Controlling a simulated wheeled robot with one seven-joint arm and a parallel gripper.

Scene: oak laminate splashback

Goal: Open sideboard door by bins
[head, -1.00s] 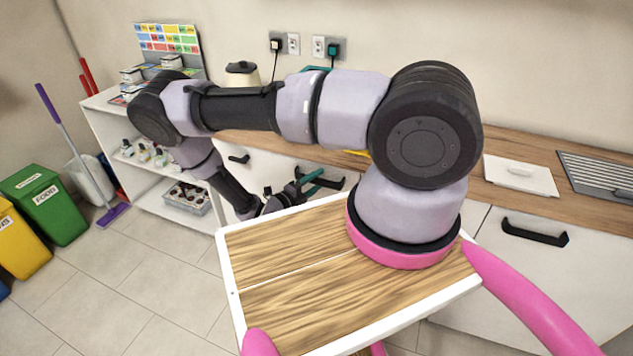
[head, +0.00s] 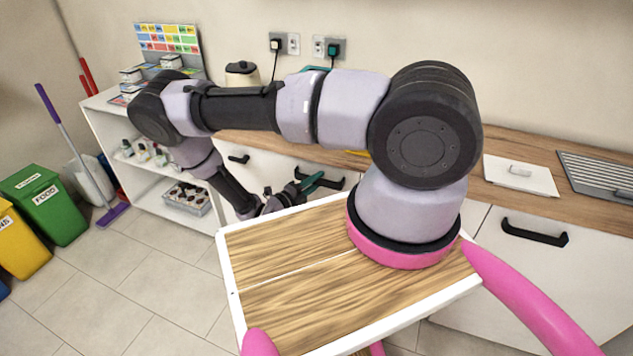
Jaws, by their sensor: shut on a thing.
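My gripper (head: 311,183) is small in the head view, beyond the tray-like top of my body, with its dark wrist and teal fingers at a black bar handle (head: 333,181). The handle is on a white sideboard door front (head: 283,167) under the wooden worktop. The fingers are shut on the handle, though the exact contact is partly hidden. The door looks closed; its lower part is hidden behind my body. Another black handle (head: 238,159) is on the front to the left, nearer the bins.
A green bin (head: 45,205) and a yellow bin (head: 20,243) stand at the far left. A white open shelf (head: 107,124) with small goods is between them and the sideboard. A purple broom (head: 62,135) leans nearby. Tiled floor (head: 150,275) is clear at the front left.

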